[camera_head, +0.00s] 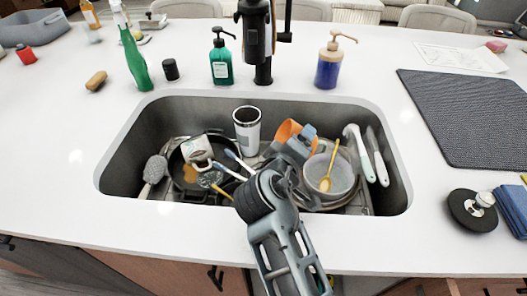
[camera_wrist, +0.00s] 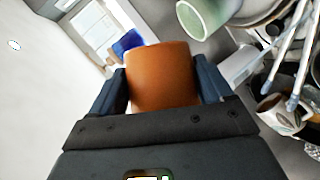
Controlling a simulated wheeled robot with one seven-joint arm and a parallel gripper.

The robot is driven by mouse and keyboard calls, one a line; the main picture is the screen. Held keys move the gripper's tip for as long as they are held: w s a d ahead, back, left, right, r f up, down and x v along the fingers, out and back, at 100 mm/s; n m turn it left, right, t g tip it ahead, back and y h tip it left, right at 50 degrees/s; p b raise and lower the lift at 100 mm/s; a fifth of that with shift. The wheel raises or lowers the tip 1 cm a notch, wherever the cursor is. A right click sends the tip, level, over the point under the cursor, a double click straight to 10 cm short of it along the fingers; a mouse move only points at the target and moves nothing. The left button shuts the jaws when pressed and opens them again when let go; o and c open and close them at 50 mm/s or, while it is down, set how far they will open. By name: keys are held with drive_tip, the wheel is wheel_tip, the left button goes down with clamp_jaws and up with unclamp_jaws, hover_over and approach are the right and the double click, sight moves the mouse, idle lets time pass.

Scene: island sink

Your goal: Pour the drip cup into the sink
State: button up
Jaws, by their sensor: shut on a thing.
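My gripper (camera_head: 299,146) is over the right half of the sink and shut on an orange cup, the likely drip cup (camera_head: 287,131). In the wrist view the cup (camera_wrist: 160,78) sits between the two dark fingers of my gripper (camera_wrist: 163,84). The cup looks tilted in the head view; its contents are hidden. The sink (camera_head: 128,160) is a grey basin set in the white counter. My arm covers part of its front edge.
In the sink lie a dark pan (camera_head: 178,172), a steel tumbler (camera_head: 247,138), a pale bowl (camera_head: 343,178) with a yellow spoon, a mug (camera_head: 198,150) and brushes. The black faucet (camera_head: 262,65) stands behind. Soap bottles (camera_head: 221,66) (camera_head: 328,70) line the back counter.

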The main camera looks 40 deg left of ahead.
drive_tip(key=shift+s+a+r+n+t+h, duration=0.1)
drive_tip(key=shift+a+r+n+t+h, duration=0.15)
drive_tip(key=shift+r+n+t+h, duration=0.35)
idle(0.8)
drive_tip(key=shift+s+a+n, duration=0.3)
drive_tip(key=shift+a+n, duration=0.15)
drive_tip(key=shift+n, duration=0.05)
idle(0.4)
drive_tip(key=shift+s+a+r, duration=0.1)
drive_tip(key=shift+s+a, duration=0.05)
drive_tip(key=shift+a, duration=0.05)
drive_tip(key=shift+a+r+n+t, duration=0.1)
drive_tip(key=shift+n+t, duration=0.2)
drive_tip(key=shift+n, duration=0.1)
